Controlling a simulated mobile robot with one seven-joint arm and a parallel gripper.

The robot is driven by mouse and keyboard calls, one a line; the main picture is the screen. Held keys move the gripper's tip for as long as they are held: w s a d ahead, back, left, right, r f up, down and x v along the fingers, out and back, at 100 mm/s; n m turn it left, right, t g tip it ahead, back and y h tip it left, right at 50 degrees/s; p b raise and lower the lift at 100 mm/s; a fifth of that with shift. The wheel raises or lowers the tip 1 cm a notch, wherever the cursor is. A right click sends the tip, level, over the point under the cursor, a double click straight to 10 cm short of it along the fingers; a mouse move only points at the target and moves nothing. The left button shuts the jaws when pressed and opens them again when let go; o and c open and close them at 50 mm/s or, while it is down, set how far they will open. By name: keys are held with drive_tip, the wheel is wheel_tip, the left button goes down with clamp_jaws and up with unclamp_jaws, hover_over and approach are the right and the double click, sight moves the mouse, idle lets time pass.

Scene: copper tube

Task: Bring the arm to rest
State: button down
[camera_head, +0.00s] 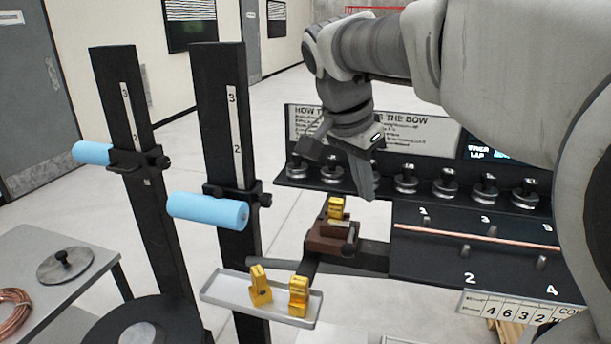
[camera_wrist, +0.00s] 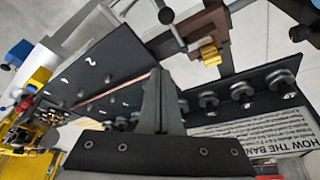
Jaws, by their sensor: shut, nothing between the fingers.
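My gripper (camera_head: 368,188) hangs from my arm at the upper middle of the head view, pointing down. Its fingers are shut with nothing between them. It is above and behind the brown clamp block (camera_head: 326,238), apart from it in the picture. In the wrist view the shut fingers (camera_wrist: 160,80) stand in front of the dark board. The copper tube (camera_head: 480,236) lies along the numbered black board (camera_head: 430,262), to the right of my gripper. Part of the tube also shows in the wrist view (camera_wrist: 112,92), left of the fingers.
A shelf of several round metal dies (camera_head: 406,180) stands behind the board, close to my gripper. Two black posts with blue rollers (camera_head: 208,210) stand left. A white tray (camera_head: 230,290) holds yellow blocks. A side table with a copper coil (camera_head: 12,314) is at far left.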

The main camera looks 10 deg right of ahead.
drive_tip(key=shift+s+r, duration=0.1)
drive_tip(key=shift+r, duration=0.05)
drive_tip(key=s+f+n+t+y, duration=0.1)
drive_tip(key=s+f+n, duration=0.3)
drive_tip(key=s+n, duration=0.2)
drive_tip(key=s+a+f+n+t+y, duration=0.1)
drive_tip(key=s+f+n, duration=0.4)
drive_tip(key=s, duration=0.6)
drive_tip(key=shift+a+f+n+t+y, duration=0.2)
drive_tip(key=shift+n+t+y, duration=0.2)
drive_tip(key=shift+t+y, duration=0.35)
